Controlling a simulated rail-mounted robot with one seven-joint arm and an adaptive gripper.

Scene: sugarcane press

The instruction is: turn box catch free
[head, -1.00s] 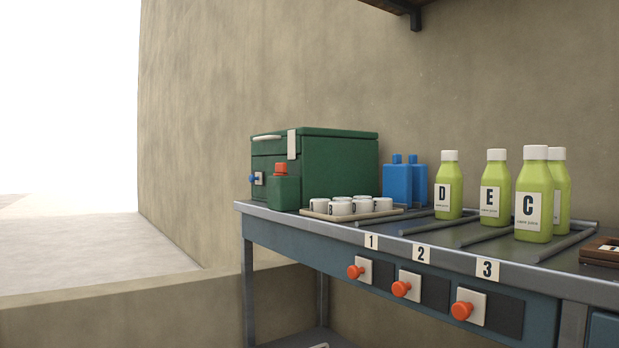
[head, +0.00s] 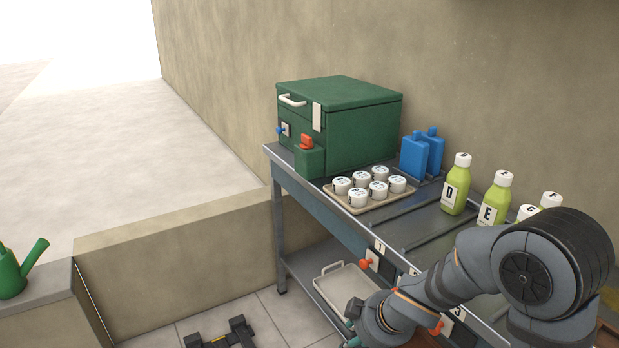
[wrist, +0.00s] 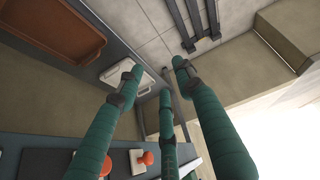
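The green box (head: 350,128) stands at the far left end of the bench, lid down. Its front has a white handle (head: 292,100), a white strip (head: 317,117) and a small blue lever on a pale plate (head: 285,129). An orange-topped small green block (head: 309,160) stands at its front corner. I cannot tell for sure which part is the catch. My gripper (wrist: 158,82) shows three long green fingers, spread apart with nothing between them. In the head view it is low in front of the bench, partly cut off, well away from the box.
A tray of white-lidded cups (head: 370,205) sits right of the box, with blue flasks (head: 422,155) behind and green bottles (head: 455,184) further right. Orange knobs (head: 366,264) stick out of the bench front. A pale tray (head: 345,290) lies on the lower shelf.

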